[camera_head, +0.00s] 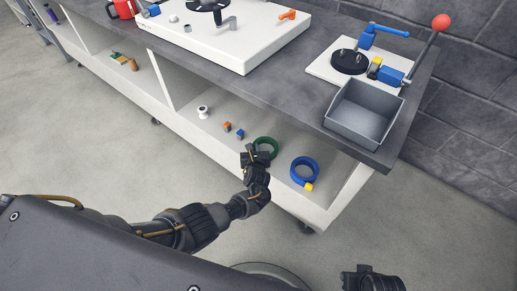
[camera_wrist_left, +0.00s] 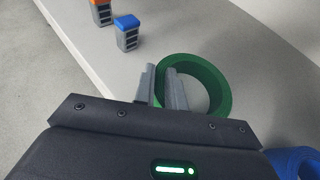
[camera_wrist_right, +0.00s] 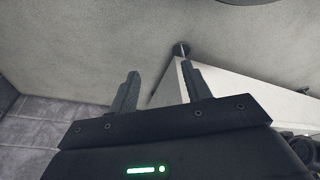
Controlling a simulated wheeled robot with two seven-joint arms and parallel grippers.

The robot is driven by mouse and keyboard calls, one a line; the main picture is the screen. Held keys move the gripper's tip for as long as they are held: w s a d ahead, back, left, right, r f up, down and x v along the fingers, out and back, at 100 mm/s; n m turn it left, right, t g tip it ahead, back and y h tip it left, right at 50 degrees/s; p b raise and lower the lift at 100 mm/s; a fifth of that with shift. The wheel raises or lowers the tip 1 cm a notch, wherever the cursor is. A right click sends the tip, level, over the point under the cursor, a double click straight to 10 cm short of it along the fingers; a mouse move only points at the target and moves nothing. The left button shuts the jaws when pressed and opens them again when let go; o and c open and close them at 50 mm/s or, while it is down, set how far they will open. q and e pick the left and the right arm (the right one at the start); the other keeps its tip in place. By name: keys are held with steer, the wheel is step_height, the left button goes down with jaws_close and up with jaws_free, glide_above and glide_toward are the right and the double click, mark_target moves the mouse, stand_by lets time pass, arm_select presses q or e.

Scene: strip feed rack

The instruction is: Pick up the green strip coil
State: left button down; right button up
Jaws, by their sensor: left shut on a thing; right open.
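The green strip coil (camera_head: 266,144) is a ring on the lower shelf of the workbench, partly hidden behind my left gripper in the head view. My left gripper (camera_head: 257,152) reaches it from the front. In the left wrist view the green coil (camera_wrist_left: 218,80) shows large, and my left gripper's fingers (camera_wrist_left: 163,85) are shut on its near-left wall, one on each side of it. My right gripper (camera_wrist_right: 160,90) is open and empty in the right wrist view, with floor and part of a white structure beyond it.
A blue coil (camera_head: 304,170) with a yellow end lies right of the green one. The dark benchtop (camera_head: 300,95) overhangs the shelf and carries a grey bin (camera_head: 335,122).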

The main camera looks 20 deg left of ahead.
arm_select(q)
steer(key=shift+s+d+f, duration=0.15)
steer(key=shift+s+f, duration=0.1)
